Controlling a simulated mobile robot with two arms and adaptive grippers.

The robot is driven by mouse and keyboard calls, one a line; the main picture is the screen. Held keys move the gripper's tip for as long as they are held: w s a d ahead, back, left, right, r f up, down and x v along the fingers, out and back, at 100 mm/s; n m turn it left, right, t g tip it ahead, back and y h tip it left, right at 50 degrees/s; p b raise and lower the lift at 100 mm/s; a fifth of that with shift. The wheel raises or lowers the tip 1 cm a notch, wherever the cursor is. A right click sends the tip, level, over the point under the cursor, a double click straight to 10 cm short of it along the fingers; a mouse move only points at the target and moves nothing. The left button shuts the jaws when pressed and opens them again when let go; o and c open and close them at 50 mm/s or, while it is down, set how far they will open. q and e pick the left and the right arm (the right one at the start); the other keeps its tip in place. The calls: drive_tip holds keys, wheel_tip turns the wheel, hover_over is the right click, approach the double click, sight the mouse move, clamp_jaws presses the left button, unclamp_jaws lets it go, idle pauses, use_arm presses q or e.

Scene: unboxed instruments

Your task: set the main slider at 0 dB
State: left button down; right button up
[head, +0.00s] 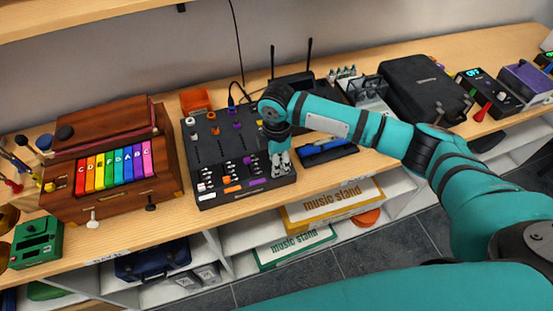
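The black mixer (222,148) lies on the wooden shelf, left of the picture's centre. It has knobs toward the back and rows of small sliders with white, orange and purple parts toward the front. My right gripper (281,165) points down over the mixer's front right part, at or just above its surface. The gripper covers that part, so I cannot make out the main slider or its scale marks. Whether the fingers touch anything, or are open or shut, is too small to tell. My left gripper is not in view.
A wooden instrument with rainbow keys (114,169) stands close left of the mixer. An orange box (195,99) is behind it. A blue object on a dark tray (325,148) lies to the right. A black case (425,88) stands farther right. Boxes labelled music stand (333,202) lie below.

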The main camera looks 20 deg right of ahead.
clamp_jaws()
drive_tip(key=shift+w, duration=0.1)
idle(0.3)
drive_tip(key=w+b, duration=0.1)
drive_tip(key=w, duration=0.2)
drive_tip(key=shift+w+a, duration=0.1)
drive_tip(key=shift+w, duration=0.65)
unclamp_jaws()
drive_tip(key=shift+s, duration=0.1)
